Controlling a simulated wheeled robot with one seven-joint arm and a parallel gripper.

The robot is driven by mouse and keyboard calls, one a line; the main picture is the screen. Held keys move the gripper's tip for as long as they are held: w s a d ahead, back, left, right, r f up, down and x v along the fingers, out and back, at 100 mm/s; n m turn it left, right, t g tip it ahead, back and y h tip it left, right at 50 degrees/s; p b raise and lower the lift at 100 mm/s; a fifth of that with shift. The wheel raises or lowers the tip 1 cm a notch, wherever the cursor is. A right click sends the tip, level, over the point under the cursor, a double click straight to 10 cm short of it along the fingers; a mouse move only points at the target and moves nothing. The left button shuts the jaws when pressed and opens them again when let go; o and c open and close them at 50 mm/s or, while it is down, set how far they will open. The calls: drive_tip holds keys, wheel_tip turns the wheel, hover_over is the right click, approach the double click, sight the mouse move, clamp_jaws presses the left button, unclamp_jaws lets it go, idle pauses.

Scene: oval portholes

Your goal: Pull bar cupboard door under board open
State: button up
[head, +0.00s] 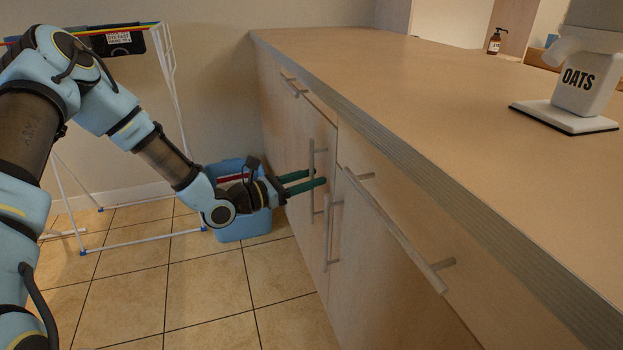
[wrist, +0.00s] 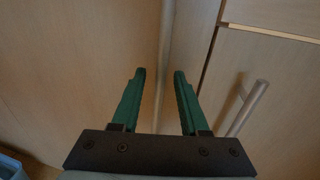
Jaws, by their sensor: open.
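The wooden cupboard under the worktop has two doors with upright metal bar handles. The left door (head: 291,140) looks closed, and its bar handle (head: 311,153) runs vertically. My gripper (head: 317,178) is open at this handle, with green fingers on either side of it. In the wrist view, the bar (wrist: 166,45) lies between the two spread fingertips of my gripper (wrist: 160,76), with gaps visible. The right door's bar handle (head: 328,240) is close by and also shows in the wrist view (wrist: 246,108). A thin board (head: 545,117) lies on the worktop at right.
A long drawer handle (head: 395,230) juts out at right, and a smaller one (head: 291,86) is above the left door. A blue bin (head: 243,229) and a white drying rack (head: 170,80) stand behind my arm. The tiled floor (head: 210,290) in front is clear. An oats canister (head: 580,85) stands on the board.

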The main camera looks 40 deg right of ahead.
drive_tip(key=shift+d, duration=0.25)
clamp_jaws()
idle(1.4)
